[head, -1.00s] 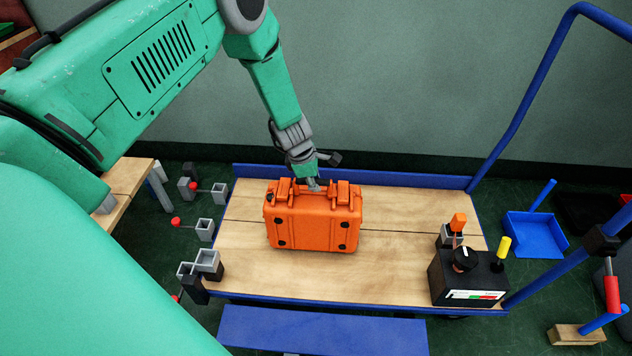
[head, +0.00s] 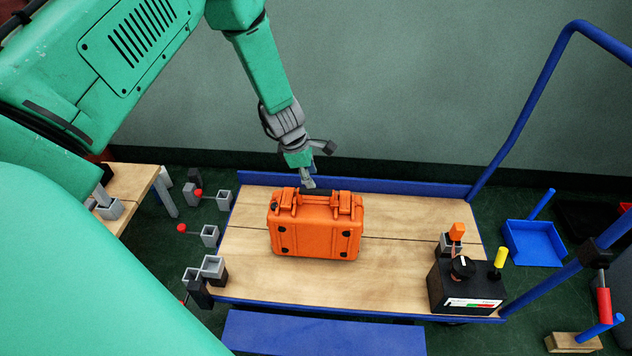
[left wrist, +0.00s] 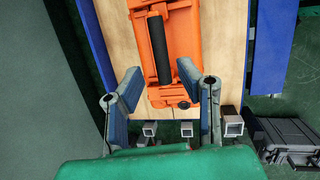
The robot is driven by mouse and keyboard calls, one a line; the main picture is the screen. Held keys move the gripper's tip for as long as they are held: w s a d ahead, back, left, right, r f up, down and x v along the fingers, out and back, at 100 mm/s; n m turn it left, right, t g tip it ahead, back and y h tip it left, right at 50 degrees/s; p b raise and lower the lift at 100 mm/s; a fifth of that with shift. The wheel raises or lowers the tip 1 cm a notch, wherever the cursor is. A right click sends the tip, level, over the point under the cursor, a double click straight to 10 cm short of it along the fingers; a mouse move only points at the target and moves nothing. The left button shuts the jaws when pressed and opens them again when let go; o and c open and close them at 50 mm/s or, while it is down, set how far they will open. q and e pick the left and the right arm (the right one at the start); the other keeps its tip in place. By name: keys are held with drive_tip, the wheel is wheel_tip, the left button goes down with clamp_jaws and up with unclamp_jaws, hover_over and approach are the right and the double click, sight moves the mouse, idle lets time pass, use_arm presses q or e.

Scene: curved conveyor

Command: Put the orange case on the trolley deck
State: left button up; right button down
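The orange case (head: 316,229) stands upright on the wooden trolley deck (head: 405,265), left of the deck's middle. Its black handle shows between two orange latches on top. My left gripper (head: 308,184) is just above and behind the handle in the head view. In the left wrist view the fingers of my left gripper (left wrist: 160,72) are spread apart, with nothing clamped between them. The orange case (left wrist: 182,50) and its dark handle lie beyond the fingertips there. My right gripper is not in view.
A black control box (head: 466,286) with a knob and a yellow lever sits at the deck's right front corner. Blue handle rails (head: 520,110) rise at the right. Grey square brackets (head: 212,267) line the left edge. The deck between case and box is clear.

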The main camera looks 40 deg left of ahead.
use_arm(q)
drive_tip(key=s+d+f+m, duration=0.1)
drive_tip(key=s+d+m, duration=0.2)
drive_tip(key=s+m, duration=0.5)
drive_tip(key=s+d+f+m+g+y, duration=0.1)
drive_tip(key=s+d+m, duration=0.3)
drive_tip(key=s+m, duration=0.4)
drive_tip(key=s+d+f+m+g, duration=0.1)
drive_tip(key=s+d+m, duration=0.3)
drive_tip(key=s+m, duration=0.5)
drive_tip(key=s+f+p, duration=0.1)
drive_tip(key=s, duration=0.6)
drive_tip(key=shift+s+d, duration=0.25)
drive_tip(key=shift+s, duration=0.15)
drive_tip(key=shift+f, duration=0.1)
wheel_tip(320, 180, up, 8)
drive_tip(key=p, duration=0.7)
drive_tip(key=shift+f+p, duration=0.15)
drive_tip(key=shift+p, duration=0.2)
